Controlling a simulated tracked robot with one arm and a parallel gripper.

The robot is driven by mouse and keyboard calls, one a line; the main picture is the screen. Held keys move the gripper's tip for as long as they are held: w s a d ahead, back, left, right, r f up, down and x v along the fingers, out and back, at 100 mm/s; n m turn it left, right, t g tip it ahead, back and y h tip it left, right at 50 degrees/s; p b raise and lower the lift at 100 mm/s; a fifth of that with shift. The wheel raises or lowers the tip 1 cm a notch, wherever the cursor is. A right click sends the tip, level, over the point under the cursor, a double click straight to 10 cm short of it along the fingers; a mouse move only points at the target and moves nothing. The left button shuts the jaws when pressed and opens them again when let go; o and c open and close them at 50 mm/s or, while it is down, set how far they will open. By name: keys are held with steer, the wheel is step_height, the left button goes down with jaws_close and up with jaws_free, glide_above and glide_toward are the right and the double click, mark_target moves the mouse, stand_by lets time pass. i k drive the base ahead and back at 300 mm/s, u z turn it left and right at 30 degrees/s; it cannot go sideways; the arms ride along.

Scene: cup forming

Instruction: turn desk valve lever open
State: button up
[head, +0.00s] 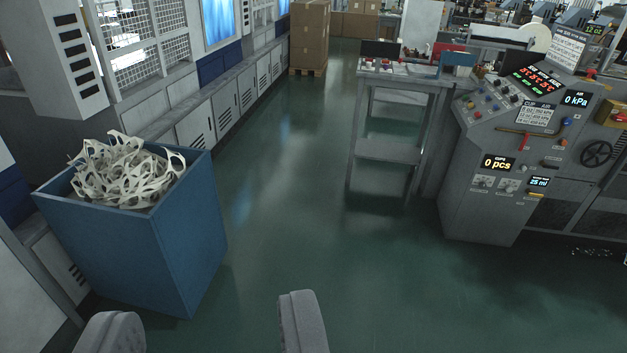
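The grey control desk (483,207) stands at the right. On its sloped front is a thin brownish bar or pipe with a small red lever (524,142) hanging down from it, which looks like a valve lever. It is too small to tell its exact setting. The air display (575,99) reads 0 kPa. My gripper (206,322) shows at the bottom edge, its two grey fingers wide apart with nothing between them. It is well to the left of the desk and far from the lever.
A blue bin (150,255) full of pale scrap webbing stands at the left. A grey side table (390,151) stands left of the desk. A black handwheel (597,153) is on the machine at right. Cartons (309,35) stand at the back. The green floor (330,220) between is clear.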

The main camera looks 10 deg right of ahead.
mark_target(526, 135)
steer(key=u, duration=0.05)
steer(key=i, duration=1.35)
steer(key=z, duration=1.9)
steer(key=i, duration=2.3)
steer(key=z, duration=0.8)
steer(key=i, duration=1)
steer(key=u, duration=0.25)
